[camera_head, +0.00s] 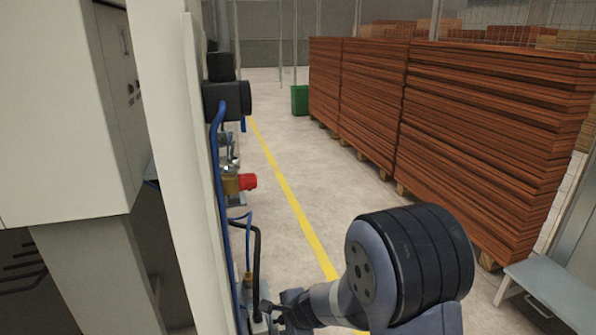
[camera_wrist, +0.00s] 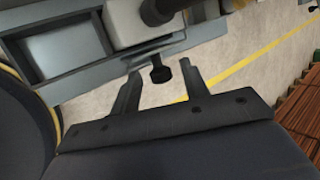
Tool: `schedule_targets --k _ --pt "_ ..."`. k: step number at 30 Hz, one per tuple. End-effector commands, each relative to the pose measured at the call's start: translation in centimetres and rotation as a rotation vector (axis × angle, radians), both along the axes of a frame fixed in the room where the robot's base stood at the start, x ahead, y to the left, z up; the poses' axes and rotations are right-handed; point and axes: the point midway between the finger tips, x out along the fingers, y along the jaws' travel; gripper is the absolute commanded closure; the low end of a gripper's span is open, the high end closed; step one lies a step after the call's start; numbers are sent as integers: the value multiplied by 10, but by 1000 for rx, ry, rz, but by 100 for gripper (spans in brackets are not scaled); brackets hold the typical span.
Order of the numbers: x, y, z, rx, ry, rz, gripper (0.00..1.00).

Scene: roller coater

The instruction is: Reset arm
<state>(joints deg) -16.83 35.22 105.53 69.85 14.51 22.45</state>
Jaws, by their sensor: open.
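My gripper (camera_wrist: 160,68) is open, its two dark fingers spread apart in the wrist view. A small black knob (camera_wrist: 161,75) on the machine shows between the fingertips in that view; I cannot tell whether they touch it. In the head view my gripper (camera_head: 272,313) is at the bottom, small and partly unclear, beside the machine's hoses and fittings. My arm reaches there from the lower right.
The pale machine (camera_head: 60,120) fills the left, with blue hoses (camera_head: 222,190) and a red fitting (camera_head: 248,182) on its side. Stacked brown boards (camera_head: 480,130) stand right. A grey bench (camera_head: 555,285) is at lower right. The aisle with a yellow line (camera_head: 290,200) is clear toward a green bin (camera_head: 299,99).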

Motion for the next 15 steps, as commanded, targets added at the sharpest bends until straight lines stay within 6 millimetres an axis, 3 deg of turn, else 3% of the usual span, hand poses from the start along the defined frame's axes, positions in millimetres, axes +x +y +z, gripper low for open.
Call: schedule_targets --k 10,15 --pt "-1 3 3 -42 -10 1 57" --pt "-14 -9 31 -45 -15 -1 57"
